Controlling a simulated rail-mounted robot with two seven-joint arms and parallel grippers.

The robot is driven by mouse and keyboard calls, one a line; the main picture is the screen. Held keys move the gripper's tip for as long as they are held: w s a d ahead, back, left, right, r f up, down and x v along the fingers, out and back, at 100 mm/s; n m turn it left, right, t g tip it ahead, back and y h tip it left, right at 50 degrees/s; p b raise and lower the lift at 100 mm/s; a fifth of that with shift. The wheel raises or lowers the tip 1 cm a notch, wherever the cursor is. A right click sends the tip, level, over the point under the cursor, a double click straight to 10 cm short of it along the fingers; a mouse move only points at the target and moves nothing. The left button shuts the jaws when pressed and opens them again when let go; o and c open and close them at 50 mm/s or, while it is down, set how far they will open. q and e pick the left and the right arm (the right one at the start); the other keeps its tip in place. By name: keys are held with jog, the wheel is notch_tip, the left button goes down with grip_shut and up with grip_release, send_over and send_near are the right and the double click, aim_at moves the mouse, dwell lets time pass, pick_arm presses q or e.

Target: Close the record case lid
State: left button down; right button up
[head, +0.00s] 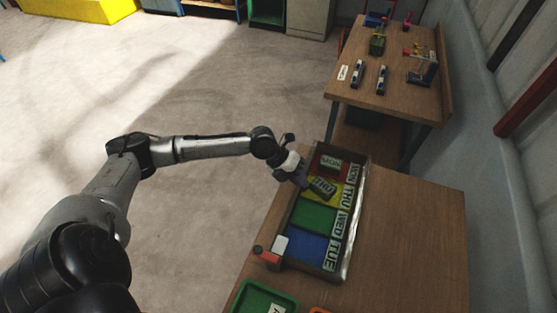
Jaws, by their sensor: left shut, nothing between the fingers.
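A long open case (345,225) on the near wooden table is probably the record case; I cannot make out a separate lid. Its coloured sections are red, yellow, green and blue, with MON, THU, WED and TUE labels along the right side. A MON block (330,164) lies in the red section. A second lettered block (322,187) sits at the yellow section, turned at an angle. My left gripper (303,184) is shut and empty at the case's left edge, beside this second block; I cannot tell whether they touch. My right gripper is out of view.
A red piece (266,255) and a white piece (280,245) are at the case's near left corner. A green tray (237,301) is at the front edge of view. The table's right side (410,250) is clear. Another table (400,99) with small equipment stands behind.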

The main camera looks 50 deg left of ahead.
pick_arm(q)
notch_tip(320, 180, up, 3)
jog(key=shift+r+p, duration=0.1)
jog(key=shift+p, duration=0.45)
pick_arm(e)
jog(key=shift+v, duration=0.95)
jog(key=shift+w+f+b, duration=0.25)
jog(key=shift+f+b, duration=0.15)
jog(key=shift+b, duration=0.15)
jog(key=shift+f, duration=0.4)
pick_arm(q)
jog(key=s+a+r, duration=0.3)
jog(key=s+a, duration=0.2)
jog(key=a, duration=0.2)
jog(key=shift+a, duration=0.35)
